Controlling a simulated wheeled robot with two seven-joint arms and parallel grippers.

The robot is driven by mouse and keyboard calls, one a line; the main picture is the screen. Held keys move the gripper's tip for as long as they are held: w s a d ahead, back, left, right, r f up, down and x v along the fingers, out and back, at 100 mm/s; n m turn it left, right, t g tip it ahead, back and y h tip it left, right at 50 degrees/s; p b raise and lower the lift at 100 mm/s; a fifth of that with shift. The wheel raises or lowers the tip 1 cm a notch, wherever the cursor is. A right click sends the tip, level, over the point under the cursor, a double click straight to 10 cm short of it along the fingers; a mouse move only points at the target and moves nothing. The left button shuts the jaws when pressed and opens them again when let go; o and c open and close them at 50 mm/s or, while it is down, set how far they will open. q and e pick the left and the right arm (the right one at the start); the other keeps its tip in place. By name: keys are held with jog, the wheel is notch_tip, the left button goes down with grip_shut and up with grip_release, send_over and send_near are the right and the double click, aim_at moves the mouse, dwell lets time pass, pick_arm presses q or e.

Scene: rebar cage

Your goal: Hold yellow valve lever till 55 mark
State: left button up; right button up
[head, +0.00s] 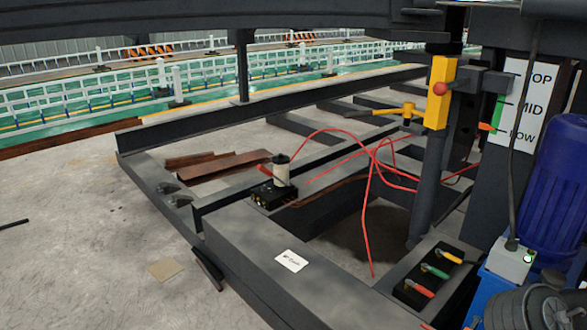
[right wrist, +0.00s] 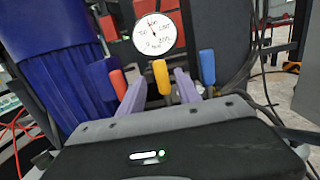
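In the right wrist view, a yellow lever (right wrist: 161,76) stands upright between a red lever (right wrist: 118,84) and a blue lever (right wrist: 207,67). A round white dial gauge (right wrist: 154,34) is just behind and above it; its dark needle points roughly up, but its exact reading is too small to tell. My right gripper (right wrist: 160,88) is open, with one pale purple finger on each side of the yellow lever. Gaps seem to show between fingers and lever; contact cannot be told. My left gripper is not in view, and the head view does not clearly show the right one.
The head view shows a black block with red, green and yellow handles (head: 434,270), a blue motor (head: 556,180), a yellow post fitting (head: 440,92) and a TOP/MID/LOW scale (head: 515,100). Red cables (head: 370,190) cross the dark frame. Concrete floor at left is mostly clear.

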jog(key=shift+v, duration=1.95)
